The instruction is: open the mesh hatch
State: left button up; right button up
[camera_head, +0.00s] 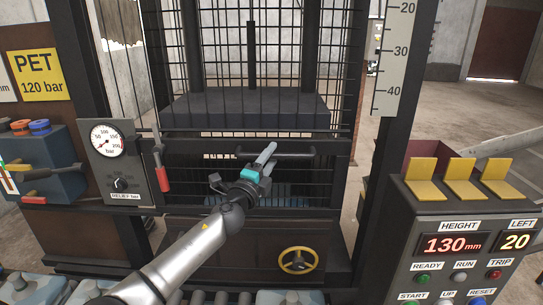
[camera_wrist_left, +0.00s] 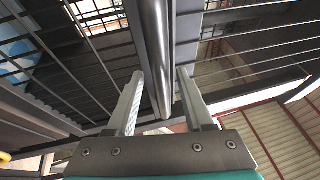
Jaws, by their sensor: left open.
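The mesh hatch (camera_head: 222,60) is a black wire grid in a dark frame, and it looks closed. A dark horizontal bar handle (camera_head: 295,151) runs across the lower part of the front. My left gripper (camera_head: 265,157) reaches up to the handle from below, with its pale fingers at the bar. In the left wrist view, the rounded bar handle (camera_wrist_left: 155,50) lies between the two open fingers of my left gripper (camera_wrist_left: 158,90). Gaps show beside the bar, and I cannot tell whether either finger touches it. My right gripper is out of view.
A pressure gauge panel (camera_head: 118,160) with a red lever (camera_head: 162,178) stands left of the hatch. A yellow handwheel (camera_head: 298,260) is below. A control panel (camera_head: 460,235) and a height scale (camera_head: 393,60) are at right. A dark block (camera_head: 245,112) sits behind the mesh.

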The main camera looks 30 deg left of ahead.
pick_arm(q)
jog(key=shift+w+r, duration=0.1)
jog(key=shift+w, duration=0.4)
jog(key=shift+c, duration=0.3)
grip_shut()
dwell(0.9)
